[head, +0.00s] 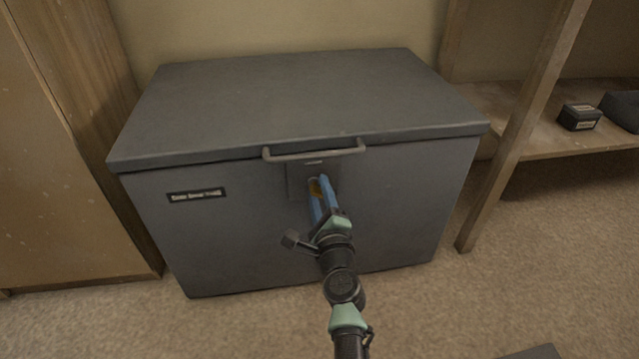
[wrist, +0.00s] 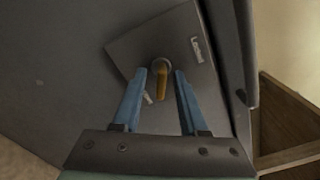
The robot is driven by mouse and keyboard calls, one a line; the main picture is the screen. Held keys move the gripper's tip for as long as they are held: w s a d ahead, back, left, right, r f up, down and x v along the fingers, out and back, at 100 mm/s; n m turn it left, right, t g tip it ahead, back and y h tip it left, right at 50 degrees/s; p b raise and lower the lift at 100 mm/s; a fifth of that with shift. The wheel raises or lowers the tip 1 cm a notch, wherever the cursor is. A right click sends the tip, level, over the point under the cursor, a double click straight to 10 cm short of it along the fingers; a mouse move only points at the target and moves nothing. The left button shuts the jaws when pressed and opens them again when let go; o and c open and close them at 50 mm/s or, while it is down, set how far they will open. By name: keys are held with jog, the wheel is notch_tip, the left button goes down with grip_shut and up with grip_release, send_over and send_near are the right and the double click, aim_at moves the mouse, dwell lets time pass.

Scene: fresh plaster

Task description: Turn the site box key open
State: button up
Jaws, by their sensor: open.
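The site box (head: 230,240) is a grey chest with its lid shut and a bar handle (head: 315,152) on the front. Below the handle is a lock plate (head: 298,182), also in the wrist view (wrist: 140,45). The key (wrist: 161,82) is orange-yellow and sits in a round dark lock at the middle of the plate. In the head view the key is mostly hidden behind my gripper (head: 319,183). My gripper is open, its two blue fingers on either side of the key in the wrist view (wrist: 160,75). Gaps show between the key and both fingers.
A wooden cabinet (head: 70,150) stands close on the left of the box. A wooden shelf unit (head: 520,120) stands on the right, with a small dark box (head: 579,117) on it.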

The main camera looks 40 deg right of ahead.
jog(key=p+v, duration=0.2)
jog(key=v, duration=1.1)
jog(key=shift+p, duration=0.4)
